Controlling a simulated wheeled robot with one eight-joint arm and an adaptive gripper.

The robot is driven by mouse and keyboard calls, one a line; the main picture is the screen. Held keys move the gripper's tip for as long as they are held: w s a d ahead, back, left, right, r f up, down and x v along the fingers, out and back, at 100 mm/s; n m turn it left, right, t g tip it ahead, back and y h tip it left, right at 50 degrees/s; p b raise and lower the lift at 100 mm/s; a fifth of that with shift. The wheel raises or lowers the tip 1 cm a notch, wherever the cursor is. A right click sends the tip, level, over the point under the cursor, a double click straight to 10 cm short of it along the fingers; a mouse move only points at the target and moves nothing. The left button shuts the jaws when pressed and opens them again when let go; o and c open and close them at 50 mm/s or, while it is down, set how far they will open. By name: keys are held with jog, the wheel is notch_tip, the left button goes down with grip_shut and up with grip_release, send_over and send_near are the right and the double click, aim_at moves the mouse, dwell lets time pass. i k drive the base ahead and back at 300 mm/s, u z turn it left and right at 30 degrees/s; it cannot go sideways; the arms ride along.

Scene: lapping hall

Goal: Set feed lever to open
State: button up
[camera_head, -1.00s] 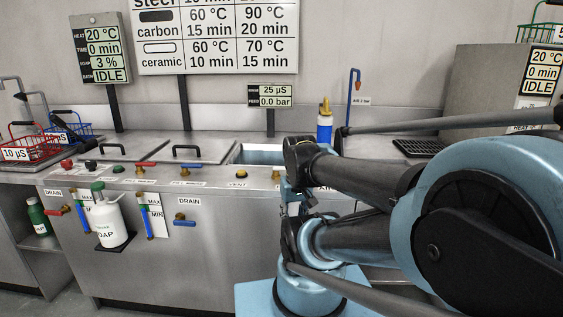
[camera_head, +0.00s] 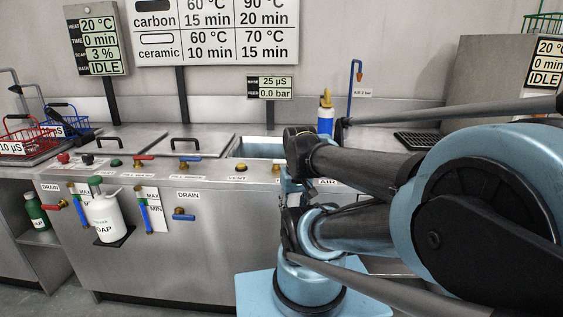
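No lever's label clearly reads feed at this size. On the front edge of the steel counter, a lever with a red handle (camera_head: 143,157) and a lever with a blue handle (camera_head: 190,158) both have their handles lying sideways. A small display (camera_head: 269,87) on a post above the basin reads 25 µS and 0.0 bar. My arm (camera_head: 370,175) crosses the right half of the view and hides part of the counter front there. I cannot make out my gripper's fingers.
Brass knobs (camera_head: 240,167) sit further right on the counter edge. Drain levers, red (camera_head: 57,205) and blue (camera_head: 184,215), and a white soap bottle (camera_head: 105,217) are on the front panel. A blue-and-white bottle (camera_head: 326,118) stands behind the open basin (camera_head: 258,149).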

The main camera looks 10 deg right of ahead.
aim_at(276, 162)
jog(key=z, duration=1.05)
jog(key=k, duration=1.7)
jog(key=u, duration=0.6)
jog(key=i, duration=1)
jog(key=z, duration=0.05)
